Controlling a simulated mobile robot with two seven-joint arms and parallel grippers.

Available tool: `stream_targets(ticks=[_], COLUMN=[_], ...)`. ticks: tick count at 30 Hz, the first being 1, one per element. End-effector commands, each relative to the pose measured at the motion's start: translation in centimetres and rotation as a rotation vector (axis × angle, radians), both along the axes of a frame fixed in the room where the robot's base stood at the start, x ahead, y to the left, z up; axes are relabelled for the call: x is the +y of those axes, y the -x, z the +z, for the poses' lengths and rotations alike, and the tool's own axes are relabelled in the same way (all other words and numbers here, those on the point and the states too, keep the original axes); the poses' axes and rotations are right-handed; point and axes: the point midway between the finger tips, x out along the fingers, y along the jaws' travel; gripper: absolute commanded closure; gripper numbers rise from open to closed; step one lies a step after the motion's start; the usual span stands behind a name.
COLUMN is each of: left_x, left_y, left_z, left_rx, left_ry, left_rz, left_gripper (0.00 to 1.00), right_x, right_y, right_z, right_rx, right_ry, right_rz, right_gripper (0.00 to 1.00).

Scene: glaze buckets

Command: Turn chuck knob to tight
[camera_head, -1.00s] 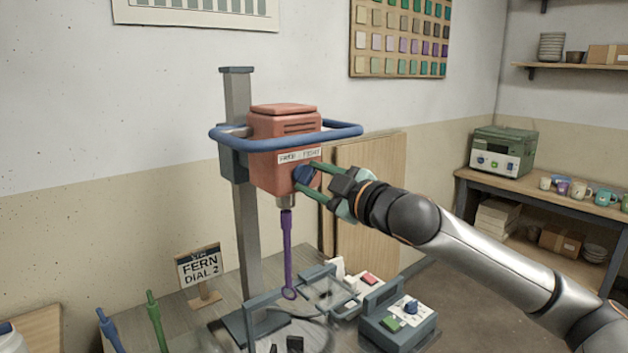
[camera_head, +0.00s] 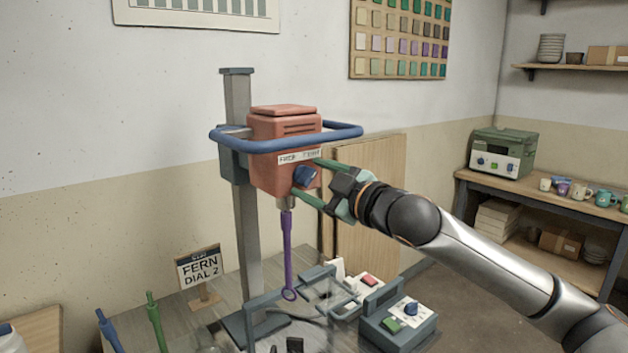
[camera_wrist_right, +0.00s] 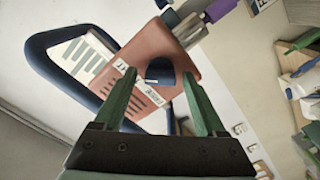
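The chuck knob (camera_head: 306,176) is a blue knob on the front of the red mixer head (camera_head: 276,180), below a white label strip (camera_head: 299,157) whose words are too small to read surely. In the right wrist view the knob (camera_wrist_right: 160,72) sits between my fingers, with a gap on each side. My right gripper (camera_head: 308,175) is open around the knob, with one green finger above and one below it in the head view. It also shows in the right wrist view (camera_wrist_right: 160,85). A purple stirring rod (camera_head: 287,250) hangs under the chuck (camera_head: 284,202). My left gripper is not in view.
A blue guard rail (camera_head: 345,130) rings the mixer head close above my right gripper. A grey post (camera_head: 246,230) holds the head. A control box (camera_head: 395,322) with a green button and dial stands below. A sign (camera_head: 199,268) reads FERN DIAL 2.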

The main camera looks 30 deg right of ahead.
Motion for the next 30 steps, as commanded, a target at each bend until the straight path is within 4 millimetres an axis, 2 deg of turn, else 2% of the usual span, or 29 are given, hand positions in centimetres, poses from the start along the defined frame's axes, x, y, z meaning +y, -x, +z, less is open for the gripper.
stream_targets(ticks=[11, 17, 24, 30], left_x=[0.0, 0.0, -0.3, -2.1], left_y=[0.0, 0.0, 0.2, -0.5], left_z=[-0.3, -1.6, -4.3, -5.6], left_rx=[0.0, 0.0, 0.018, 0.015], left_ry=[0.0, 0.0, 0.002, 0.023], left_rz=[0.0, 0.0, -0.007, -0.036], left_gripper=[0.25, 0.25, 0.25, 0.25], right_x=[-0.1, -0.2, -0.4, -0.7], right_y=[0.4, 2.6, 5.3, 6.9], right_z=[-0.1, -0.5, -0.7, -0.6], right_rx=[0.0, 0.001, 0.001, -0.002], right_ry=[0.003, 0.009, 0.01, 0.008], right_rz=[-0.001, -0.001, -0.002, -0.003], right_gripper=[0.22, 0.22, 0.22, 0.22])
